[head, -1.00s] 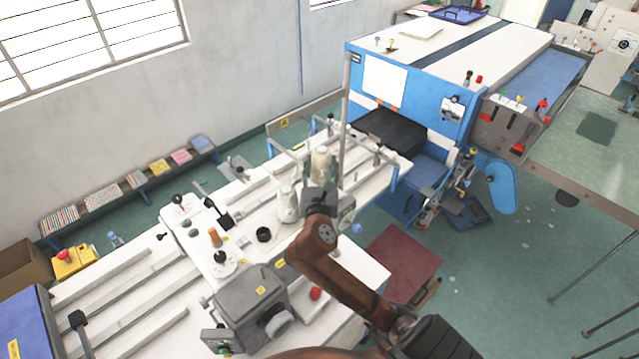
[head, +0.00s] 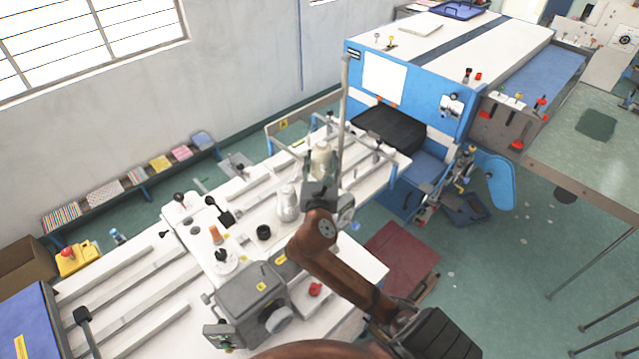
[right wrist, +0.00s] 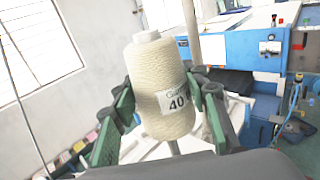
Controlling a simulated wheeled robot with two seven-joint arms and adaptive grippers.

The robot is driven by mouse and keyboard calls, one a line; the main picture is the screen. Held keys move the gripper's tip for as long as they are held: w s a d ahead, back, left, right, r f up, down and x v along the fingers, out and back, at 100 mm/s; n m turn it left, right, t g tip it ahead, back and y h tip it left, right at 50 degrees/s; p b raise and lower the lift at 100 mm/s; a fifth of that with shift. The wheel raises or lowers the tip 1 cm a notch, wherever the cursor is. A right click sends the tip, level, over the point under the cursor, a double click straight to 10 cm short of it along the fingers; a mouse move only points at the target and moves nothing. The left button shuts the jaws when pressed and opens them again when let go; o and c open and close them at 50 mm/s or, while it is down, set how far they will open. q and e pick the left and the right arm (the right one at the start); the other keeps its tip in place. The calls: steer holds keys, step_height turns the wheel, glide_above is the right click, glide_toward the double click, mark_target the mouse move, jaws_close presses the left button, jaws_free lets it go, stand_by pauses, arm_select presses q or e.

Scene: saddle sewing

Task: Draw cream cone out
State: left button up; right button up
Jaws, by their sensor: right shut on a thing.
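In the head view the cone (head: 322,160) shows just beyond my right gripper (head: 320,183), over the white machine table. A thin post shows below the cone in the wrist view. Whether the cone is clear of that post I cannot tell. A second pale cone (head: 287,204) stands to the left of the gripper. My left gripper is not in view.
A tall grey pole (head: 342,110) rises close beside the held cone. A blue machine (head: 420,85) stands to the right. A low bench (head: 140,190) runs along the wall.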

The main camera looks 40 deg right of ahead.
mark_target(321, 155)
steer(key=shift+r, duration=0.1)
steer(key=shift+r, duration=1.95)
